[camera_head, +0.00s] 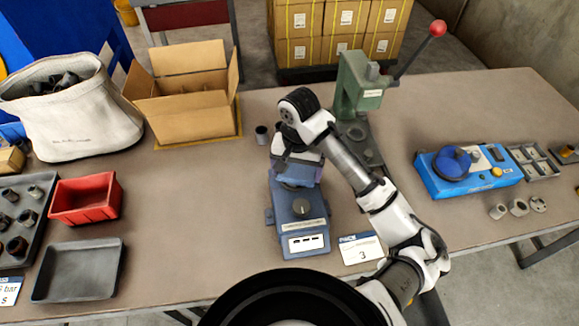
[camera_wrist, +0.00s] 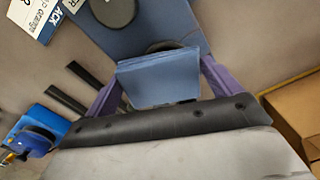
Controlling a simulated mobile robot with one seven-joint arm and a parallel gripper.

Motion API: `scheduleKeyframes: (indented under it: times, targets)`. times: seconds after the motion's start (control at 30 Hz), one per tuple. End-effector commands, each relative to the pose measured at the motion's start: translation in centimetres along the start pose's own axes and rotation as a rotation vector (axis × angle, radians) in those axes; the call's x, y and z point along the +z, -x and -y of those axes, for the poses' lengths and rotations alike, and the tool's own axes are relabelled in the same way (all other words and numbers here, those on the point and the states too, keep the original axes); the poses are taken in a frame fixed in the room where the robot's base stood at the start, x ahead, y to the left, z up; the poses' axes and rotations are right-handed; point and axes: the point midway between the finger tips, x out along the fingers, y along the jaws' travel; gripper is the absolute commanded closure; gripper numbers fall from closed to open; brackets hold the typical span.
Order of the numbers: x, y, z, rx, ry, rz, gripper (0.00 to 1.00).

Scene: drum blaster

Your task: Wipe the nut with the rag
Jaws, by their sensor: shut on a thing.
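My gripper (camera_head: 297,174) is over the back part of the blue-grey machine (camera_head: 301,225), behind its round knob. In the wrist view, its purple fingers stand on either side of a flat blue block (camera_wrist: 158,78), which looks like the folded rag. The gripper is shut on it. The block is over the machine, and I cannot tell whether it touches anything below. A dark rounded edge shows just behind the block. I cannot tell whether this is the nut; no nut shows clearly on the machine.
A green lever press (camera_head: 360,85) stands behind my arm. A blue station (camera_head: 468,173) and small metal parts (camera_head: 518,208) are at right. At left are an open cardboard box (camera_head: 190,118), a white sack (camera_head: 80,120), a red bin (camera_head: 87,199) and a grey tray (camera_head: 78,270). Table left of the machine is clear.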

Motion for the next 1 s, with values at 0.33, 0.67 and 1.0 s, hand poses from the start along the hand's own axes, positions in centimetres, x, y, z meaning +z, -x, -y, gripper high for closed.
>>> scheduleKeyframes:
  times: [0.33,0.67,1.0]
  targets:
    - [0.0,0.0,-1.4,0.000,0.001,0.000,0.28]
    - [0.0,0.7,-1.4,0.001,0.002,-0.003,0.28]
    - [0.0,4.1,-1.4,0.002,0.001,-0.003,0.28]
